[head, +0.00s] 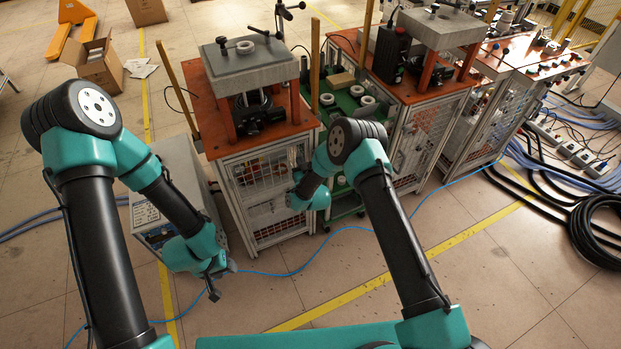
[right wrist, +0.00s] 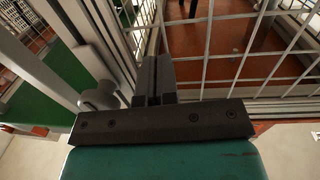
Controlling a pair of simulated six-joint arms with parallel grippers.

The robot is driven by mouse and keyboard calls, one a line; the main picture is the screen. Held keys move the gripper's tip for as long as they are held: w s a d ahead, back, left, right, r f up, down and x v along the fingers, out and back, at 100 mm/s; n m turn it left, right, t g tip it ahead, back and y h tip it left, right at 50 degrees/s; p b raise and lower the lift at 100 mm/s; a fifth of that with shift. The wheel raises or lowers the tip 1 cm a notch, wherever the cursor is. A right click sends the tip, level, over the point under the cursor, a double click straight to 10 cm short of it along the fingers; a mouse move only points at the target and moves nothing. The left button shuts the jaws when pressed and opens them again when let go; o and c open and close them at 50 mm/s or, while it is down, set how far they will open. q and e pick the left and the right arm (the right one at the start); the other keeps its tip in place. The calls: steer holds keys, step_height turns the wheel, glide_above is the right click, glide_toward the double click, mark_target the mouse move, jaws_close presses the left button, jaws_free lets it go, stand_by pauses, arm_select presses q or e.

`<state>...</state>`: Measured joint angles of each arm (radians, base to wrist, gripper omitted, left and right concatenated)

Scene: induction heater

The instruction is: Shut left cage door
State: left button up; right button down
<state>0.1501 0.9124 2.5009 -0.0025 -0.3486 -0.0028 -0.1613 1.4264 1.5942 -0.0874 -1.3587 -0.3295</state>
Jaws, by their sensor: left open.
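The left cage (head: 262,195) is a silver-framed mesh cabinet under an orange top. Its mesh front faces me; I cannot tell how far its door stands open. My right gripper (head: 299,172) is at the upper right edge of this front, partly hidden behind its own wrist. In the right wrist view its dark fingers (right wrist: 155,78) are together, beside a metal frame post and wire mesh (right wrist: 235,60). Nothing is clearly seen between them. My left gripper (head: 212,286) is open and empty, low over the floor, left of the cage and apart from it.
A grey box unit (head: 160,205) stands left of the cage. A green-shelved cart (head: 345,105) with white rings is between the left cage and the right cage (head: 412,140). A blue cable (head: 285,272) crosses the floor.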

steer(key=d+v, duration=0.1)
steer(key=v, duration=1.3)
steer(key=shift+w+d, duration=0.15)
steer(key=shift+w, duration=0.05)
steer(key=s+d+f+m+g+h, duration=0.1)
steer(key=s+d+f+m+g, duration=0.15)
steer(key=s+d+g, duration=0.7)
steer(key=s+d+r+m+g, duration=0.1)
steer(key=s+d+g, duration=0.2)
steer(key=s, duration=0.6)
steer(key=s+d+r+m+g, duration=0.1)
steer(key=s+g, duration=0.3)
steer(key=s, duration=0.5)
steer(key=shift+d, duration=0.9)
steer(key=shift+m, duration=0.25)
